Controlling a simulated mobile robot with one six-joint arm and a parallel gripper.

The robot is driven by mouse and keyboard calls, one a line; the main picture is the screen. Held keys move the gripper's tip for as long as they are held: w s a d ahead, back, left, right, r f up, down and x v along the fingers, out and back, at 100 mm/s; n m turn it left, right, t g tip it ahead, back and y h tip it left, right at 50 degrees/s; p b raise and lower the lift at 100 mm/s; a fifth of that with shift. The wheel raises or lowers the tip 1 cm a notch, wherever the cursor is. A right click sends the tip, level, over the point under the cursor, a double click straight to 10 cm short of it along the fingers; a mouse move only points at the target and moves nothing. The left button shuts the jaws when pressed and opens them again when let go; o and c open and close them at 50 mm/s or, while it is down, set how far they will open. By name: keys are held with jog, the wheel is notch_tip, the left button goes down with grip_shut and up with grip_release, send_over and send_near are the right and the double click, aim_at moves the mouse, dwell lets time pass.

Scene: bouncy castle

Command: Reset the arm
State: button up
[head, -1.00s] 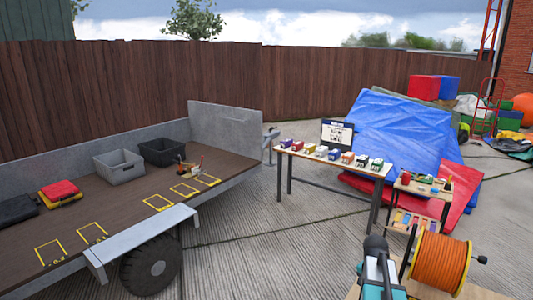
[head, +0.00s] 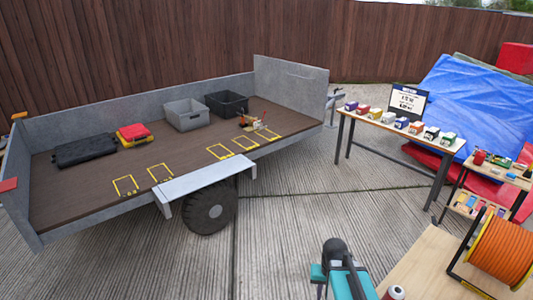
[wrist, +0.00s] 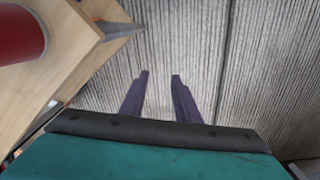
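My gripper (wrist: 159,76) shows in the wrist view with its two dark fingers apart and nothing between them. It hangs over bare grey concrete (wrist: 190,40). In the head view, part of my arm (head: 340,268) shows at the bottom, dark and teal; the fingers cannot be made out there. The corner of a wooden bench (wrist: 75,55) with a red cylinder (wrist: 18,35) on it is at the upper left of the wrist view, apart from the fingers.
A flatbed trailer (head: 90,190) with grey (head: 186,114) and black (head: 227,103) crates stands at left. A table (head: 425,142) with small boxes is at right. A bench (head: 425,265) with an orange cable reel (head: 503,250) is close at lower right. Concrete (head: 270,225) between is clear.

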jog(key=s+a+f+n, duration=0.2)
jog(key=a, duration=0.3)
jog(key=s+f+g, duration=0.3)
jog(key=s+f, duration=0.5)
jog(key=s, duration=0.4)
jog(key=s+f+g, duration=0.2)
jog(key=s+f, duration=0.7)
jog(key=s, duration=0.4)
jog(key=shift+d+f+g, duration=0.3)
jog(key=shift+d+g, duration=0.1)
